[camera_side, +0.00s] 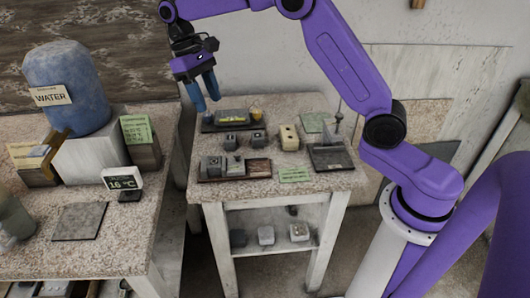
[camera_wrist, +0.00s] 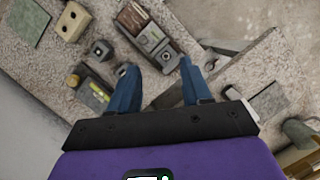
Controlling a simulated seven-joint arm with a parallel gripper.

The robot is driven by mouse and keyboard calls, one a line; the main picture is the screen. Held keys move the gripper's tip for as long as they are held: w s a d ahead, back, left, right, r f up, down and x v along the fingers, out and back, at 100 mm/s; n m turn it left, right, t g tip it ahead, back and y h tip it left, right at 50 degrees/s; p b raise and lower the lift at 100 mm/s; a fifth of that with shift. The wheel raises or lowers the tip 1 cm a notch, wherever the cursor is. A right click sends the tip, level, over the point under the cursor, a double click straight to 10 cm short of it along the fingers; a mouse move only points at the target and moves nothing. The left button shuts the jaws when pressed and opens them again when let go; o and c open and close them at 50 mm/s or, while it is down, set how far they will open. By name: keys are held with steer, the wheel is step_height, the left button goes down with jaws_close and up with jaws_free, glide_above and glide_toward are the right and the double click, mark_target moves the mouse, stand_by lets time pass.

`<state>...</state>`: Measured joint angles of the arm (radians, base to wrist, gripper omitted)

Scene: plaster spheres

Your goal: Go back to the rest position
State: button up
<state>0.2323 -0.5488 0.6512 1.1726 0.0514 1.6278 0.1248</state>
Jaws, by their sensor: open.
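My gripper (camera_side: 203,91) hangs from the purple arm in the side view, above the back left part of the small speckled table (camera_side: 330,183). Its two blue fingers point down. In the wrist view my gripper (camera_wrist: 156,88) shows the two blue fingers spread apart with nothing between them. It is open and empty, above and apart from the things on the table.
The small table carries a dark tray (camera_side: 209,127), grey blocks, a beige two-holed block (camera_side: 289,138) and a dark stand (camera_side: 331,158). At left, another table holds a blue water jug (camera_side: 67,88) and a display (camera_side: 123,182). A gap separates the tables.

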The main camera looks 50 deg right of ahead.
steer(key=s+a+n+t, duration=0.2)
steer(key=s+n, duration=0.4)
steer(key=s, duration=1.3)
steer(key=s+d+f+n+t, duration=0.1)
steer(key=s+d+n, duration=0.1)
steer(key=s, duration=0.6)
steer(key=s+d+f+n+y, duration=0.1)
steer(key=s+d+f+n, duration=0.1)
steer(key=s+d, duration=0.3)
steer(key=s, duration=0.2)
steer(key=shift+s+f+t, duration=0.25)
steer(key=shift+s+t, duration=0.15)
